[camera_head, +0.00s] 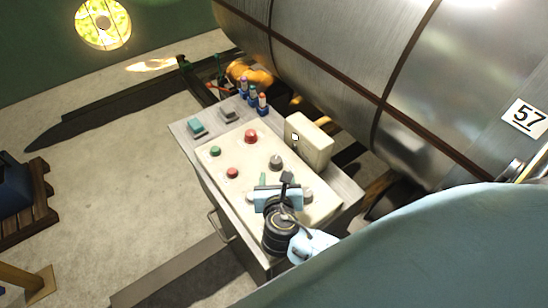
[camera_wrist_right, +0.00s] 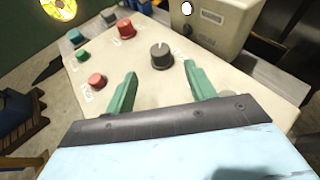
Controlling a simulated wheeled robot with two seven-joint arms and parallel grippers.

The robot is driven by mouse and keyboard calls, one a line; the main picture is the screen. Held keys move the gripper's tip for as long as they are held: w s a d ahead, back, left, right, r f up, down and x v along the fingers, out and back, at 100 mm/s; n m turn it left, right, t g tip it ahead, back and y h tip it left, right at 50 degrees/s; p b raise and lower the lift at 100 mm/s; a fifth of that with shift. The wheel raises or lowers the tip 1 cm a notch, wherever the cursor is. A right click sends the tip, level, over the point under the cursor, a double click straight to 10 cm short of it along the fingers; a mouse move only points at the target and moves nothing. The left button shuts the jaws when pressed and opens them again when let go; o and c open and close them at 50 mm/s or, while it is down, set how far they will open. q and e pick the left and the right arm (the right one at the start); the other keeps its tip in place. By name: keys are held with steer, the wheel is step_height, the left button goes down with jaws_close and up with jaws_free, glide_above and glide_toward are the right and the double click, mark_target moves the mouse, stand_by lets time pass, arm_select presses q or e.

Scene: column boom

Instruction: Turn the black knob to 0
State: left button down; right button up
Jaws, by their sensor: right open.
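The black knob (camera_wrist_right: 161,55) looks dark grey and round, with a pale line on top. It stands on the cream sloped panel (camera_wrist_right: 75,72). In the head view the knob (camera_head: 276,162) sits right of the middle of the panel (camera_head: 213,170). My right gripper (camera_wrist_right: 161,68) is open, its two green fingers pointing at the panel. In the wrist view the knob shows between and just beyond the fingertips, with no visible contact. In the head view the right gripper (camera_head: 275,179) is just below the knob. The scale labels are too small to read. My left gripper is out of view.
Red buttons (camera_head: 250,137) (camera_head: 232,172) and a green button (camera_head: 215,151) are left of the knob. A cream box (camera_head: 309,140) stands close on its right. Several small bottles (camera_head: 252,96) stand at the back edge. A large metal drum (camera_head: 345,50) is behind.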

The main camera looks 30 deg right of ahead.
mark_target(276, 164)
steer(key=x, duration=0.4)
steer(key=shift+w, duration=0.1)
steer(key=x, duration=0.5)
steer(key=shift+f+b, duration=0.1)
steer(key=shift+b, duration=0.3)
steer(key=shift+w+d, duration=0.15)
steer(key=shift+w, duration=0.05)
steer(key=shift+f, duration=0.1)
steer(key=shift+c, duration=0.3)
steer(key=c, duration=0.9)
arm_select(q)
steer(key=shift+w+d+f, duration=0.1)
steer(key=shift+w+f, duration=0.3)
